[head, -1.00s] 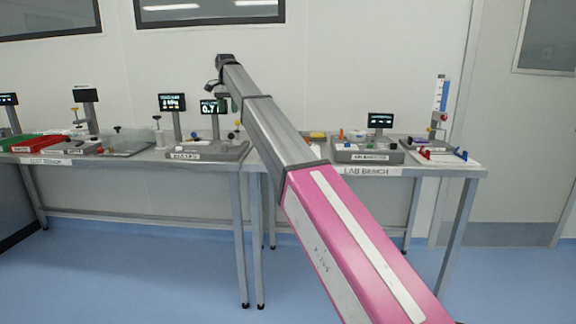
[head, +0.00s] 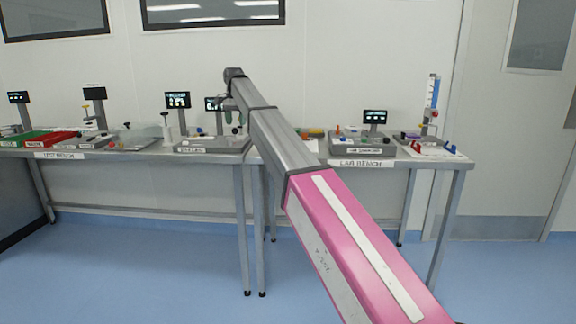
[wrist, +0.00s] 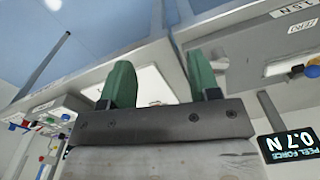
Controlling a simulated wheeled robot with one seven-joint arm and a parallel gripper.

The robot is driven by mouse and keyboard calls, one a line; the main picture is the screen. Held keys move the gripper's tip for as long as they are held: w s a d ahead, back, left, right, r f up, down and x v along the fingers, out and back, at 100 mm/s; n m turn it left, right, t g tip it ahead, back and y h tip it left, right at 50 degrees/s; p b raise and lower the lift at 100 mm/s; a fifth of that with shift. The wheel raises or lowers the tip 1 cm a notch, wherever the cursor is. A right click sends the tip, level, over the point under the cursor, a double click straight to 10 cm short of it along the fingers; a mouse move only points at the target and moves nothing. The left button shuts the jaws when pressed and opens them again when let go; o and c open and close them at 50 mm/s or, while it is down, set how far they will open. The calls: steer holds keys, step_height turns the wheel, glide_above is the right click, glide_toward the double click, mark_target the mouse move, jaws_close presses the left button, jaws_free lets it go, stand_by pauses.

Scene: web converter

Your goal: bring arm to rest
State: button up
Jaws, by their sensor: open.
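My arm reaches from the lower right up to the middle of the head view. Its far end, with my gripper (head: 229,108), is over the back of the benches and small in that view. In the wrist view my gripper (wrist: 163,85) shows two green fingers standing well apart, with nothing between them. Below and beyond the fingers are a bench edge and a pale surface; I cannot tell the exact gap.
The test bench (head: 100,153) on the left carries red and green trays and several instruments. The lab bench (head: 400,161) on the right holds a grey device (head: 358,147) and a blue-marked column (head: 433,95). A peel force display (wrist: 291,146) is close beside my gripper. The blue floor in front is clear.

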steer(key=s+d+f+n, duration=0.1)
steer(key=s+d+f, duration=0.3)
steer(key=d+f, duration=0.55)
steer(key=s+d+f, duration=0.5)
steer(key=d+f, duration=0.2)
steer(key=f, duration=0.6)
steer(key=s+d+f+n, duration=0.1)
steer(key=s+d+f, duration=0.3)
steer(key=d+f, duration=0.55)
steer(key=s+d+f+n, duration=0.1)
steer(key=s+d+f, duration=0.6)
steer(key=s, duration=0.5)
steer(key=s+d+f, duration=0.7)
steer(key=s+f, duration=0.5)
steer(key=shift+d+n, duration=0.35)
steer(key=shift+n, duration=0.05)
steer(key=shift+f, duration=0.1)
